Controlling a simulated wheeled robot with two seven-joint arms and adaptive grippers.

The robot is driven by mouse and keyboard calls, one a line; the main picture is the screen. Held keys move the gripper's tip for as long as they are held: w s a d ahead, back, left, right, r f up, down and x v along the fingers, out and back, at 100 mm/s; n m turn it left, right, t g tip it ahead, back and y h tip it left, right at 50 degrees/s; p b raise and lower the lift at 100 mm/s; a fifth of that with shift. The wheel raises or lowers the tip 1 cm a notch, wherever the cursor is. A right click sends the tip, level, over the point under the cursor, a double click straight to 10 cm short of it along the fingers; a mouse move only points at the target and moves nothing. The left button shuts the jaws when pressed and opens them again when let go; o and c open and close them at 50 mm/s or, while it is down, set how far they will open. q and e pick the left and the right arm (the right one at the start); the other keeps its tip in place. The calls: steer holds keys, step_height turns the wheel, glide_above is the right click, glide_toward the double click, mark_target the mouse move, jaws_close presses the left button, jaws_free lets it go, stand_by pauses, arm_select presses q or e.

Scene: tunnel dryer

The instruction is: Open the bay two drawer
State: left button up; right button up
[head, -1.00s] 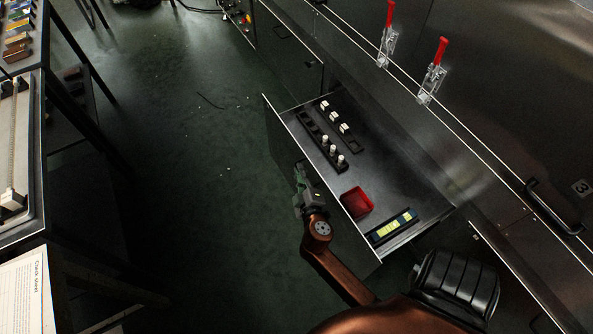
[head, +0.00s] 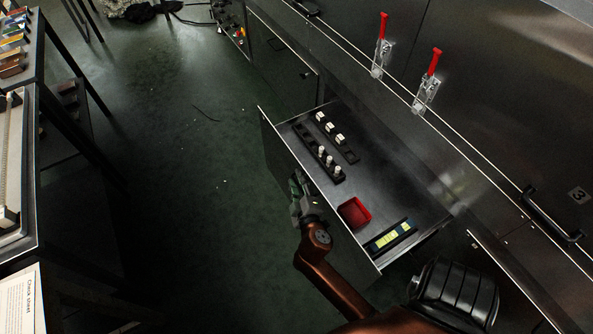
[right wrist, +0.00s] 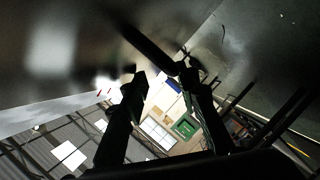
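A drawer (head: 408,190) stands pulled far out of the dark steel cabinet, and its inside is in plain view in the head view. No bay number shows on it. My right gripper (head: 297,186) is at the outer side of the drawer front, low and near its middle. In the right wrist view my right gripper (right wrist: 163,82) has its two fingers apart, with a dark bar (right wrist: 150,45) crossing at the fingertips near the right finger. I cannot tell whether they touch. The drawer handle is hidden in the head view. My left gripper is not in view.
The drawer holds black racks with white pieces (head: 326,152), a red tray (head: 354,213) and a yellow-marked level (head: 390,236). Red-handled clamps (head: 427,82) and a handle marked 3 (head: 551,214) are on the cabinet. Benches (head: 38,170) stand left; green floor (head: 190,200) between is clear.

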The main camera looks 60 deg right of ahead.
step_height(320, 180, up, 7)
steer(key=shift+r, duration=0.6)
steer(key=shift+f, duration=0.15)
